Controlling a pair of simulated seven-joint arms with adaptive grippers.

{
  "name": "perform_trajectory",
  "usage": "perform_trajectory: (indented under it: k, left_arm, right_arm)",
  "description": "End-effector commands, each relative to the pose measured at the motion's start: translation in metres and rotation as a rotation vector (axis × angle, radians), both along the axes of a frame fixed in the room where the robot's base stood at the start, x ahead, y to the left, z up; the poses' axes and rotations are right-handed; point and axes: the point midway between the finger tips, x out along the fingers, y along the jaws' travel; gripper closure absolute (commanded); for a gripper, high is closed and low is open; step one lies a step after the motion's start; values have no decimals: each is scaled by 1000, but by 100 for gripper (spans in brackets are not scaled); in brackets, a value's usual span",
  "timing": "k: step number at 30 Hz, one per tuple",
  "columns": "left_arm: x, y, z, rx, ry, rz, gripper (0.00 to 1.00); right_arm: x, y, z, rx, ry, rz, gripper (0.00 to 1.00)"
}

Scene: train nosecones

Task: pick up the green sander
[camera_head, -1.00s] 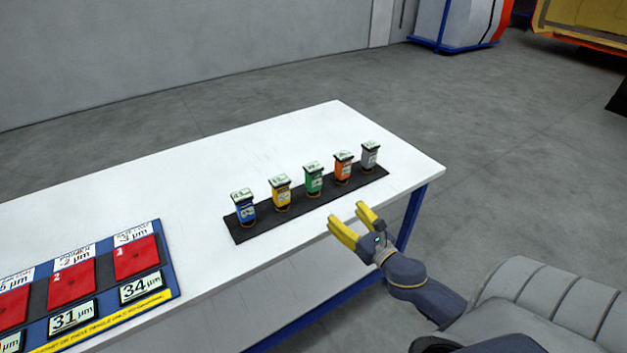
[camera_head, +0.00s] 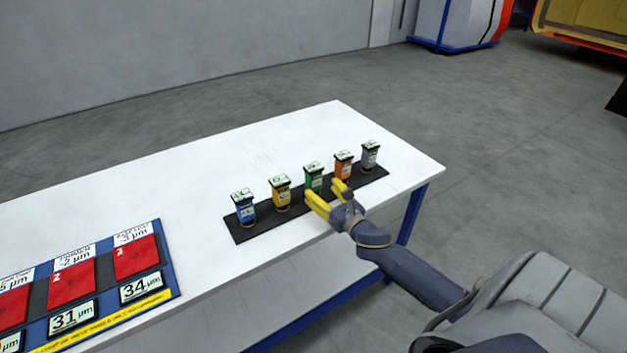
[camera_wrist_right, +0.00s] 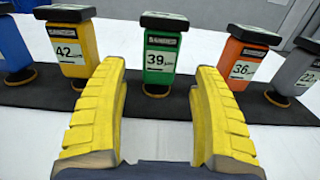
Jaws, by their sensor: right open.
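The green sander (camera_head: 313,175) stands upright in the middle of a row of sanders on a black mat (camera_head: 262,231). In the right wrist view the green sander (camera_wrist_right: 158,62) is labelled 39 and stands beyond and between my fingertips. My right gripper (camera_head: 326,196) is open and empty, its yellow fingers pointing at the green sander from the table's front side. In the wrist view the right gripper (camera_wrist_right: 160,85) shows a clear gap between its fingers. In the head view the fingers hide the green sander's lower part. My left gripper is not in view.
The yellow sander (camera_head: 281,193) and orange sander (camera_head: 343,167) stand close on either side of the green one. The blue sander (camera_head: 244,208) and grey sander (camera_head: 370,156) stand at the ends. A panel with red squares (camera_head: 136,257) lies at the table's left. The white table (camera_head: 330,125) is clear behind the row.

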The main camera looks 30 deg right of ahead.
Motion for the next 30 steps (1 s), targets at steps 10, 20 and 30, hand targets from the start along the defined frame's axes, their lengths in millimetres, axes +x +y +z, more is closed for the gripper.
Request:
perform_trajectory:
  k: [10, 20, 30]
  left_arm:
    - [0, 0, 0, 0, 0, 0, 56]
    - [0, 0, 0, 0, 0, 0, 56]
    - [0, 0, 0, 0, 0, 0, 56]
  right_arm:
    - [25, 0, 1, 1, -2, 0, 33]
    - [52, 0, 0, 1, 0, 0, 33]
    - [54, 0, 0, 0, 1, 1, 35]
